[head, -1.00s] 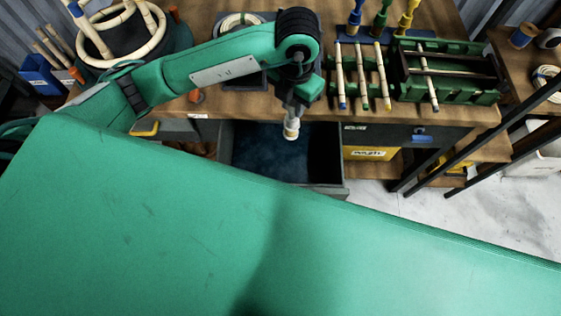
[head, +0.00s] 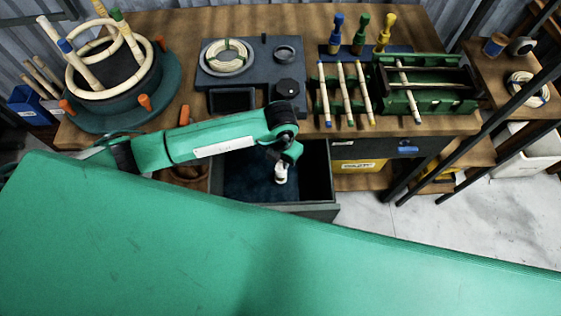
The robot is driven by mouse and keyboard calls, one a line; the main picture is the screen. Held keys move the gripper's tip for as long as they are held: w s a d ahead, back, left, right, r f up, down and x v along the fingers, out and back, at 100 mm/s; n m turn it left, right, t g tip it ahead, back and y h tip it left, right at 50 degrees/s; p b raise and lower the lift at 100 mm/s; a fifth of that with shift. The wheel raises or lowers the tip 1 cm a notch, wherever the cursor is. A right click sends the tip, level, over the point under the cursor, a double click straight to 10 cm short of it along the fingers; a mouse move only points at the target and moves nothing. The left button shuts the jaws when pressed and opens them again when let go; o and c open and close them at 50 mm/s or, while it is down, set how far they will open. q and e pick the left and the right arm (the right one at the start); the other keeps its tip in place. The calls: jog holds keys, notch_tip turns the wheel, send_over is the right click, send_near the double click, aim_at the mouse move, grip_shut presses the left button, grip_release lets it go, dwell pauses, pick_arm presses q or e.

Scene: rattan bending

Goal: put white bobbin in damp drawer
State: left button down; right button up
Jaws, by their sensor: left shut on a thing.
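My left gripper (head: 281,166) reaches down into the open drawer (head: 318,170) below the bench top. It is shut on the white bobbin (head: 281,176), which hangs at the gripper's tip over the drawer's dark blue inside. I cannot tell whether the bobbin touches the drawer floor. The drawer's near wall is partly hidden by my green body in the foreground. My right gripper is not in view.
The wooden bench (head: 310,30) holds a round bending form (head: 115,85) at left, a grey board with a rattan coil (head: 228,57), several coloured-tip sticks and a green rack (head: 428,97). A yellow bin (head: 358,167) sits right of the drawer.

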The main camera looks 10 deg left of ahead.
pick_arm(q)
notch_tip(320, 180, down, 3)
jog(key=shift+r, duration=0.2)
jog(key=shift+f, duration=0.3)
jog(key=c, duration=1.6)
grip_release()
jog(key=o, duration=0.4)
jog(key=shift+o, duration=0.2)
jog(key=shift+r, duration=0.3)
notch_tip(320, 180, up, 5)
jog(key=shift+f, duration=0.15)
notch_tip(320, 180, up, 6)
jog(key=shift+f+b, duration=0.1)
jog(key=shift+b, duration=0.45)
jog(key=shift+r, duration=0.6)
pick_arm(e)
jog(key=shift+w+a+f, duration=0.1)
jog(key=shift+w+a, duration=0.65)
